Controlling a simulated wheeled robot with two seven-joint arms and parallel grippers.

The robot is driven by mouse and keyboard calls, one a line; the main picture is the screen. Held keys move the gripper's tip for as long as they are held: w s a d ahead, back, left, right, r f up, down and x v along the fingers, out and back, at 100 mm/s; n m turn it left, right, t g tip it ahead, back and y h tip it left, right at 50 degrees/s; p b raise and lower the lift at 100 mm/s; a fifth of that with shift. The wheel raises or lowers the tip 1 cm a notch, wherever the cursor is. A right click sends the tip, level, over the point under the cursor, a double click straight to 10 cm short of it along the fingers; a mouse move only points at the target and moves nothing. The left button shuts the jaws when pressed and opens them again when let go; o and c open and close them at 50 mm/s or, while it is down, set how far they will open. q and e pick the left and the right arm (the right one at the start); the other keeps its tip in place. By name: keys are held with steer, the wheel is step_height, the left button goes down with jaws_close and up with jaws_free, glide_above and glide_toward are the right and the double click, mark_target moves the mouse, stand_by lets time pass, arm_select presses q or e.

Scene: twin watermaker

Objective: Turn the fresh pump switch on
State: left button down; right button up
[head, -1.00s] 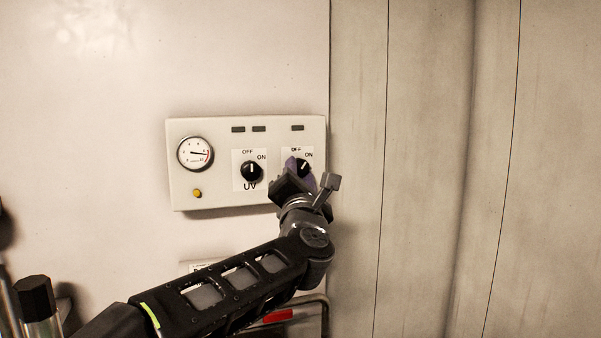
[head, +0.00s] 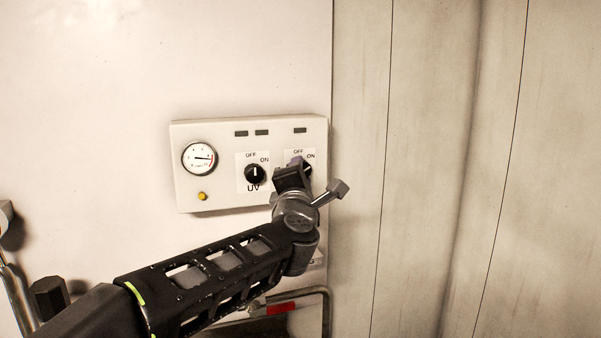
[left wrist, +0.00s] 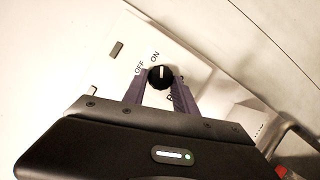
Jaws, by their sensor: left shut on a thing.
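The fresh pump switch is a black round knob (left wrist: 160,77) with a white pointer mark. It sits on the right of the white control panel (head: 225,196), under OFF and ON labels. In the left wrist view the mark points about toward ON. In the head view the knob (head: 307,169) is largely hidden behind my left gripper (head: 299,166). My left gripper (left wrist: 159,88) is shut on the knob, with one purple finger on each side of it. The lettering below the knob is mostly covered. My right gripper is in neither view.
The UV knob (head: 255,174) is close to the left of my gripper, its mark pointing up near OFF. A gauge (head: 199,158) and a yellow button (head: 202,196) are further left. Below is a pipe with a red handle (head: 281,308). Curtain-like panels (head: 430,150) stand right.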

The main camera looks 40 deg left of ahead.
arm_select(q)
steer(key=c, duration=1)
jaws_free()
steer(key=b+v, duration=0.1)
steer(key=v, duration=0.6)
steer(key=shift+s+d, duration=0.25)
steer(key=shift+s, duration=0.05)
